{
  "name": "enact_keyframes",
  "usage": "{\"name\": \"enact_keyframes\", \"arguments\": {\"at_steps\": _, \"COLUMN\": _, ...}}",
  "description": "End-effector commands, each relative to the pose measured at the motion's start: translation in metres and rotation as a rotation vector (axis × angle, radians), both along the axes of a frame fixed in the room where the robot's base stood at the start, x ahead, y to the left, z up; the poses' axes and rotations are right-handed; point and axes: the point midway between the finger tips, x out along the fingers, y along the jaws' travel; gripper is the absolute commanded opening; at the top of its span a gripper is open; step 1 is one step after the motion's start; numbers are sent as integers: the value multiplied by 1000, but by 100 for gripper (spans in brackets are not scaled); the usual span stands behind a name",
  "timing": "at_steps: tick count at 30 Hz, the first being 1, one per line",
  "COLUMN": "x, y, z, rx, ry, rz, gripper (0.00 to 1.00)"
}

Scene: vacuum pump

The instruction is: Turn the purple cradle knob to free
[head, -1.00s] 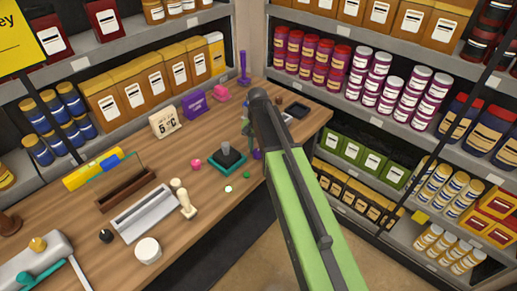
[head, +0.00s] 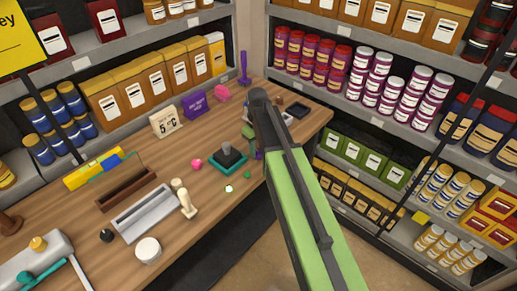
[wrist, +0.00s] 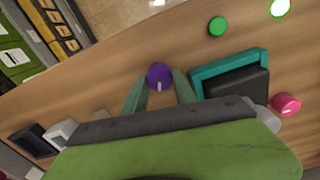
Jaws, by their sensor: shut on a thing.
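The purple cradle knob (wrist: 159,76) is a round knob with a pale mark on the side toward my gripper in the wrist view. My gripper (wrist: 160,88) has one green finger on each side of it and is shut on it. In the head view the knob shows only as a small purple patch (head: 257,155), mostly hidden by my arm. The gripper (head: 251,143) is partly hidden there too. The teal cradle with a dark block (head: 228,160) stands beside the knob; its teal rim shows in the wrist view (wrist: 228,62).
A pink knob (head: 197,164), a green button (head: 247,174) and a bright green-white light (head: 229,189) surround the cradle. A dark tray (head: 297,110) lies beyond my arm. Stocked shelves enclose the wooden counter.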

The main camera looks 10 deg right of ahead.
Motion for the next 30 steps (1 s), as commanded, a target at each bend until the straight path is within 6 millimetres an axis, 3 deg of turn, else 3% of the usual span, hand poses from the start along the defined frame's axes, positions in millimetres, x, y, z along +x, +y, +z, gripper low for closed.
{"name": "enact_keyframes", "arguments": {"at_steps": 15, "x": 0, "y": 0, "z": 0, "rx": -2, "ry": -1, "rz": 331, "gripper": 0}}
{"name": "enact_keyframes", "arguments": {"at_steps": 30, "x": 0, "y": -1, "z": 0, "rx": -3, "ry": -2, "rz": 394, "gripper": 0}}
